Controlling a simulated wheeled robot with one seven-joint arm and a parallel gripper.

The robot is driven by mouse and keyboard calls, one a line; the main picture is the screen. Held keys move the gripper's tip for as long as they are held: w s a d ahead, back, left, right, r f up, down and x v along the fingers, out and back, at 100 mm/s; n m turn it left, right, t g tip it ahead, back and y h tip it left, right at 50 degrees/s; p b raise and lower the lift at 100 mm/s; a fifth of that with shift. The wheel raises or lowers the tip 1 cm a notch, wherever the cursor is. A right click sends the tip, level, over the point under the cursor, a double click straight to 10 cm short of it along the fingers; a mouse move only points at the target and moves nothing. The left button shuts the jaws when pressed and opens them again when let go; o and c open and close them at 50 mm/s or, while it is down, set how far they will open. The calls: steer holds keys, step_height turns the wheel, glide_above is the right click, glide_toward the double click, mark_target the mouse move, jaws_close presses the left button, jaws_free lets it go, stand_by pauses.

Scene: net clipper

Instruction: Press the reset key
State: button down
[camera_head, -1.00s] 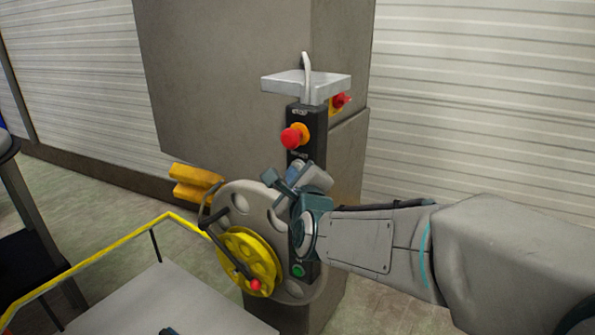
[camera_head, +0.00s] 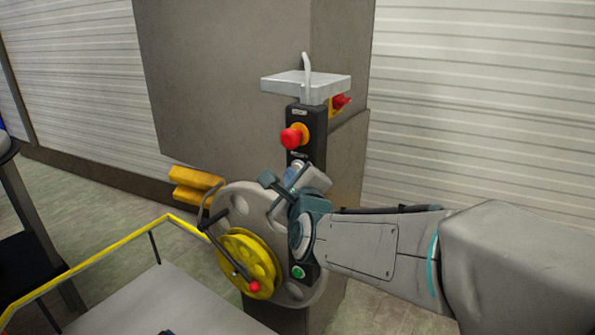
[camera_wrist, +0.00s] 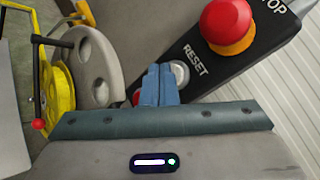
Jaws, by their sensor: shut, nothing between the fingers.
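The black control panel (camera_head: 306,122) stands upright on the column. In the wrist view, the reset key (camera_wrist: 181,73) is a pale round button beside the white RESET label (camera_wrist: 196,63). My gripper (camera_wrist: 160,72) has its blue fingers together and empty, with the tips right beside the key and covering part of its near side. I cannot tell whether they touch it. In the head view my gripper (camera_head: 297,172) is in front of the panel, below the red stop button, and the key is hard to make out there.
The red stop button (camera_wrist: 226,22) on its yellow collar is close to the key; it also shows in the head view (camera_head: 292,138). A grey wheel with a yellow hub (camera_head: 250,262) and crank is beside the panel. A yellow rail (camera_head: 110,250) runs at the left.

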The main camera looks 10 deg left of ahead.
steer(key=shift+s+a, duration=0.15)
steer(key=shift+s, duration=0.15)
steer(key=s, duration=0.1)
steer(key=s+a, duration=0.1)
steer(key=s, duration=0.1)
steer(key=s+a, duration=0.1)
steer(key=shift+s, duration=0.3)
steer(key=shift+d, duration=0.1)
stand_by(0.6)
steer(key=s+d+f+n+g+h, duration=0.25)
steer(key=d+f+n, duration=0.25)
steer(key=d+n, duration=0.25)
steer(key=s+d+f+n+g+h, duration=0.1)
steer(key=s+d+f+n+g, duration=0.1)
steer(key=d+f+n+g, duration=0.45)
steer(key=s+d+f+n+g+h, duration=0.3)
steer(key=s+d+n, duration=0.4)
steer(key=s+d, duration=0.6)
steer(key=d+f, duration=0.1)
steer(key=d, duration=0.1)
steer(key=shift+d+f+n+g, duration=0.15)
steer(key=shift+d+n+g, duration=0.15)
steer(key=shift+n, duration=0.1)
